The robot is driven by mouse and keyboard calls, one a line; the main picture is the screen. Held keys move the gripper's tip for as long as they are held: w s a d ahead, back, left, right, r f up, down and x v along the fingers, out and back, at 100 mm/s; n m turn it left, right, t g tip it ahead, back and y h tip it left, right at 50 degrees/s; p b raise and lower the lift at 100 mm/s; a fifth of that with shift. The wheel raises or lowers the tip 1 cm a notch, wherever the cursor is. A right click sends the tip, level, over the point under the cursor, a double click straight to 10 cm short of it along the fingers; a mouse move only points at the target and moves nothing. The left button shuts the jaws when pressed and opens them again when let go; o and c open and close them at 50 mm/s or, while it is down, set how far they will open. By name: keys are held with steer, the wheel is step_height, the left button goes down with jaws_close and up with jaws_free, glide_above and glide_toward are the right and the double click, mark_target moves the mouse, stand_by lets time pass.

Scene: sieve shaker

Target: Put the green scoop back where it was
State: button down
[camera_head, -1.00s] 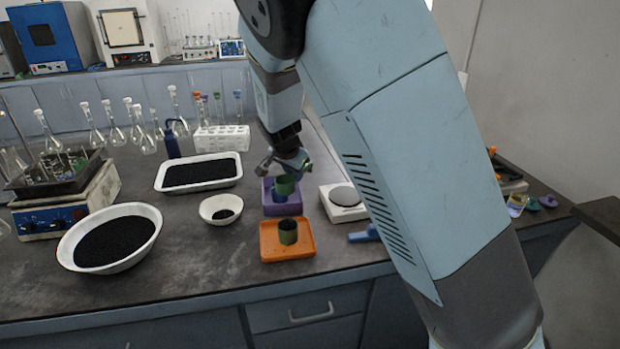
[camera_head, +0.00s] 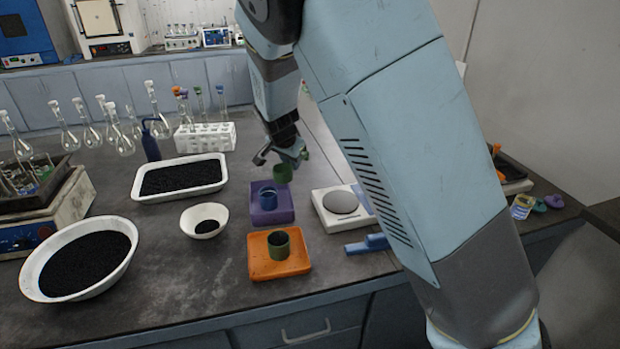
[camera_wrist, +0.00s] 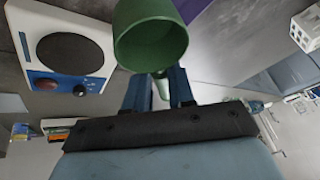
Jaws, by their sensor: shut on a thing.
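My gripper (camera_head: 290,157) is shut on the green scoop (camera_head: 283,173) and holds it in the air above the far side of the purple stand. In the wrist view the green scoop (camera_wrist: 150,38) shows its round open cup, with its handle between the two blue fingers (camera_wrist: 160,90). No contents show in the part of the cup I see. The purple stand (camera_head: 286,212) holds a blue cup (camera_head: 268,198). In front of it is an orange stand (camera_head: 296,264) with a dark green cup (camera_head: 278,244) upright on it.
A white balance (camera_head: 328,216) stands right of the purple stand, with a blue object (camera_head: 367,245) in front of it. A small white bowl (camera_head: 190,222), a large bowl (camera_head: 35,280) and a tray (camera_head: 146,194) of black grains lie left.

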mark_target(305, 155)
steer(key=w+d+f, duration=0.1)
steer(key=w, duration=0.1)
steer(key=w+f, duration=0.1)
steer(key=w, duration=0.1)
steer(key=w+d+f, duration=0.1)
steer(key=w, duration=0.1)
steer(key=shift+w+d, duration=0.1)
steer(key=shift+d, duration=0.25)
steer(key=w+f, duration=0.1)
steer(key=w+d+f, duration=0.1)
steer(key=f, duration=0.1)
steer(key=w+f, duration=0.2)
steer(key=shift+d, duration=0.4)
steer(key=shift+x, duration=0.8)
steer(key=shift+w+d+f, duration=0.1)
steer(key=shift+f, duration=1.35)
steer(key=shift+f, duration=0.1)
steer(key=c, duration=1)
jaws_free()
steer(key=shift+o, duration=0.2)
steer(key=v, duration=1.2)
